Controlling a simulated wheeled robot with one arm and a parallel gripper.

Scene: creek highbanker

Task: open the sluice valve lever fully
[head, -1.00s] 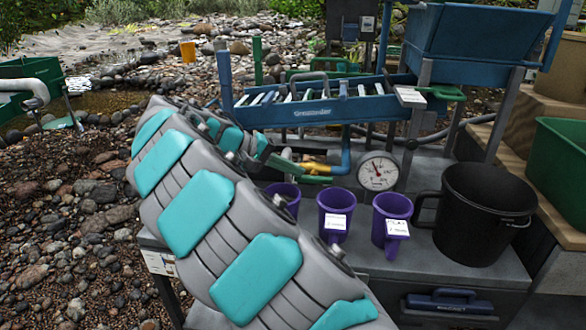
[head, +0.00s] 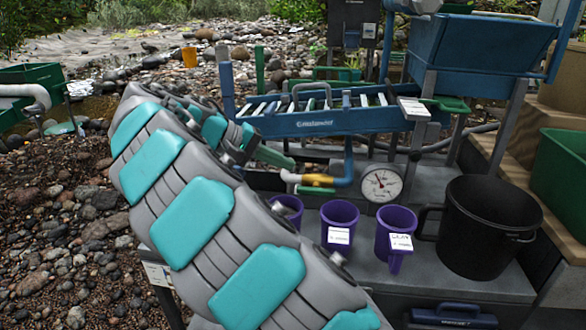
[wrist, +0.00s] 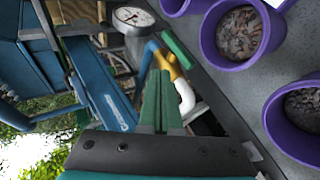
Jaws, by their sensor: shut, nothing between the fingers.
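The sluice valve has a yellow body (head: 318,181) between a white pipe (head: 291,177) and a blue pipe (head: 348,160). In the wrist view, the yellow body (wrist: 166,62) is near the fingertips. A green lever (wrist: 179,48) lies beside it there, on the cup side, pointing towards the gauge. In the head view the lever (head: 316,190) shows only as a thin green strip below the yellow body. My gripper (head: 290,164) has green fingers, shut and empty, just left of and above the valve. The closed fingers (wrist: 157,78) show in the wrist view, apart from the lever.
Purple cups (head: 340,213) and a black bucket (head: 487,225) stand on the grey bench, in front and to the right. A pressure gauge (head: 382,184) is right of the valve. The blue sluice trough (head: 340,122) runs above and behind. Rocky ground is at left.

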